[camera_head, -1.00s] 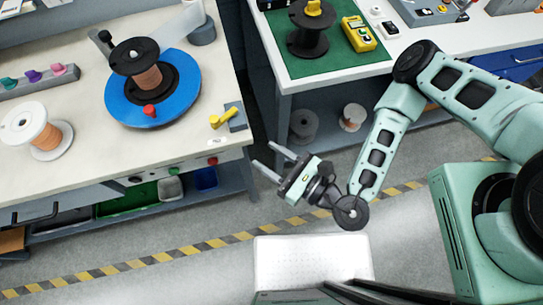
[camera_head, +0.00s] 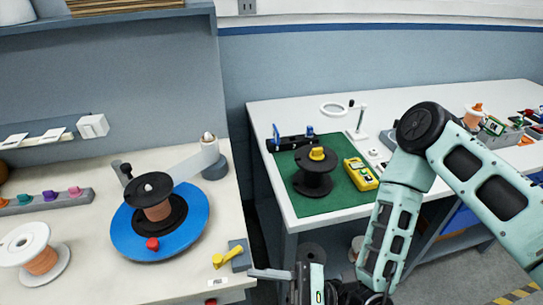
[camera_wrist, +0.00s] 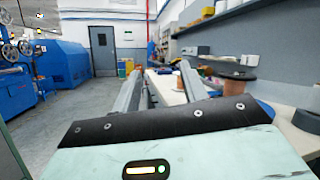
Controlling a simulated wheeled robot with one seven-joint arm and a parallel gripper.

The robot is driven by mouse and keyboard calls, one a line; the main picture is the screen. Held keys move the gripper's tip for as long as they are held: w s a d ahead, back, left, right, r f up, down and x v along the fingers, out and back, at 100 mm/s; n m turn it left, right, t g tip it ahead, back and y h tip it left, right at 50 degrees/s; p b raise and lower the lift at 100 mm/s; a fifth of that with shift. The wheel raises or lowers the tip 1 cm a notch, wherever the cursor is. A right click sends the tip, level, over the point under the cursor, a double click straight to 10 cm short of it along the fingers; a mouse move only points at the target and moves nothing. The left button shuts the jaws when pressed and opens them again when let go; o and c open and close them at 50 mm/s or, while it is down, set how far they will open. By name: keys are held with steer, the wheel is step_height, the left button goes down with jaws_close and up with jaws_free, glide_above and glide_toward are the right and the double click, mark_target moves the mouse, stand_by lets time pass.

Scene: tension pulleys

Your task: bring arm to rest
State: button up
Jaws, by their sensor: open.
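My arm folds down at the right of the head view. My gripper (camera_head: 285,275) shows at the bottom edge of the head view, partly cut off, just off the front corner of the left bench. In the wrist view my gripper (camera_wrist: 148,92) has its two fingers apart with nothing between them. It points along the room, with the bench at its right.
The left bench (camera_head: 110,180) carries a blue disc (camera_head: 190,228) with a copper spool, a white spool (camera_head: 28,245) and a yellow-handled block (camera_head: 230,256). The right bench (camera_head: 262,115) holds a green mat (camera_head: 340,200), a black spool (camera_head: 313,182) and a yellow meter (camera_head: 360,172).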

steer(key=s+d+r+n+g+h+b, duration=0.1)
steer(key=s+d+r+n+g+h, duration=0.25)
steer(key=s+n+g+h, duration=0.35)
steer(key=s+d+r+n+g+h+b, duration=0.1)
steer(key=s+d+r+n+g+h, duration=0.1)
steer(key=d+n+g+h, duration=0.55)
steer(key=w+d+r+n+t+h, duration=0.2)
steer(key=w+n+t+h, duration=0.1)
steer(key=t, duration=0.4)
steer(key=w+d+r+n+t+h+b, duration=0.1)
steer(key=w+n+t+h, duration=0.3)
steer(key=t, duration=0.4)
steer(key=shift+w+d+r+n, duration=0.5)
steer(key=shift+w+d+n, duration=0.05)
steer(key=shift+w+d, duration=0.2)
